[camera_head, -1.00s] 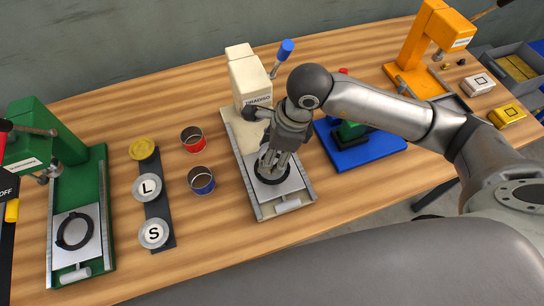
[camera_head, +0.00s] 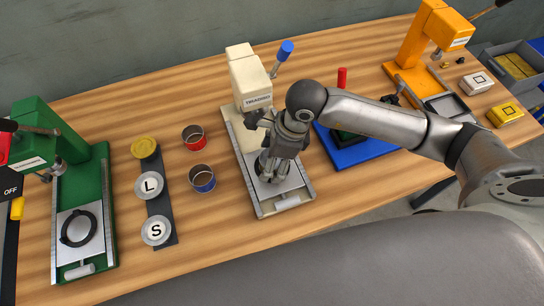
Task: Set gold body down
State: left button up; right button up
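My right gripper (camera_head: 270,176) points down over the plate of the cream press (camera_head: 246,150). Its fingers are low over the black ring seat there and hide most of it. I cannot tell whether they hold anything. I cannot make out a gold body in the gripper. My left gripper is not in view.
A green press (camera_head: 96,190) stands left, an orange press (camera_head: 413,55) back right. Red-banded (camera_head: 194,138) and blue-banded (camera_head: 202,179) cans stand left of the cream press. A blue base (camera_head: 355,156) with a red handle is right. Bare table lies in front.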

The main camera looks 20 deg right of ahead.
jog(key=shift+r, duration=0.1)
jog(key=shift+r, duration=0.2)
jog(key=b+v, duration=0.2)
jog(key=v, duration=0.9)
jog(key=shift+d+r+b, duration=0.15)
jog(key=shift+r+b, duration=0.15)
jog(key=shift+r, duration=0.05)
jog(key=shift+s, duration=0.1)
jog(key=shift+c, duration=0.3)
